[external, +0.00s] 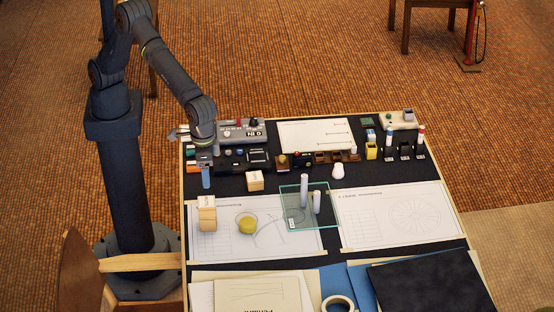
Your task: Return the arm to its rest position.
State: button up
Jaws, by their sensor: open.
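My arm rises from its dark column at the left of the external view and bends down toward the far left corner of the drafting table (362,183). My gripper (206,178) is open above the left edge of the table. A blue piece shows at the fingertips, and I cannot tell whether it is part of the gripper. Nothing is seen held between the jaws.
Small devices and holders line the back. Papers, a dark folder (428,283) and a mug (338,303) lie in front.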

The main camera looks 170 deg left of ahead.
aim_at(208, 201)
notch_tip(208, 201, down, 12)
jog(key=shift+f, duration=0.25)
notch_tip(208, 201, up, 3)
jog(key=shift+f, duration=0.15)
jog(key=shift+r, duration=0.8)
